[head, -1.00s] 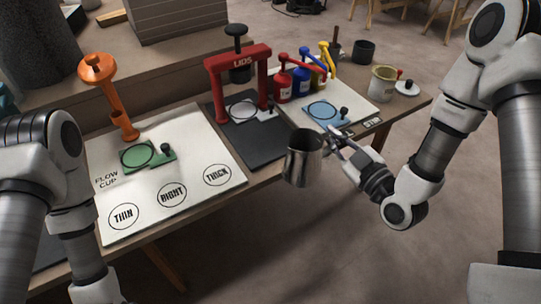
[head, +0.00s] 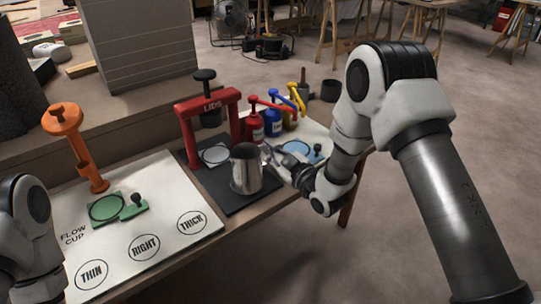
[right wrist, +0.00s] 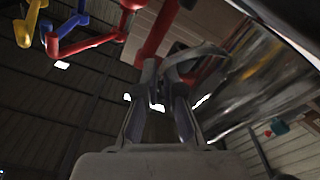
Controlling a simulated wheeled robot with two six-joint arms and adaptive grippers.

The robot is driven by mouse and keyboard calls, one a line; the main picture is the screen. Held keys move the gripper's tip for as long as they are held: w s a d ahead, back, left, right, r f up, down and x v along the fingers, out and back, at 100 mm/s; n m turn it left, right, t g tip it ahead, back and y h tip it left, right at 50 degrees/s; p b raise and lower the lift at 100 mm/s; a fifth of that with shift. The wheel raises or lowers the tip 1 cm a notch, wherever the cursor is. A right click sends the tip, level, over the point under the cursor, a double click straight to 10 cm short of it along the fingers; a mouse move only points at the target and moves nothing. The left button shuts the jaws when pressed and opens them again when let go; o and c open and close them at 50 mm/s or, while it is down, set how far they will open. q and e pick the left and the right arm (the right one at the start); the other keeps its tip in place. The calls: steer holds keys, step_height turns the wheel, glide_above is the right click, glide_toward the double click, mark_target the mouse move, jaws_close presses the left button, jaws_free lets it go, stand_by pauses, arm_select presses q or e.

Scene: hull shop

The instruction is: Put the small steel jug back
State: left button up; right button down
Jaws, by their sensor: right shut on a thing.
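The small steel jug (head: 245,170) is upright over the dark mat (head: 212,187), in front of the red LIDS press (head: 208,108). I cannot tell whether its base touches the mat. My right gripper (head: 270,155) is at the jug's right side, shut on its handle. In the right wrist view the fingers (right wrist: 168,82) close around the curved handle (right wrist: 195,58), and the shiny jug body (right wrist: 265,75) fills the upper right. My left arm shows at the left edge of the head view, but its gripper is out of frame.
The white flow cup board (head: 165,190), marked THIN, RIGHT and THICK, lies left with a green ring plate (head: 115,208) and orange stand (head: 75,145). Red (head: 255,127), blue (head: 272,122) and yellow (head: 291,115) pump bottles stand behind a blue ring plate (head: 297,149).

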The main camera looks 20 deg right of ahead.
steer(key=shift+w+f, duration=0.1)
steer(key=shift+f, duration=0.6)
steer(key=shift+f, duration=0.1)
steer(key=c, duration=1.3)
jaws_free()
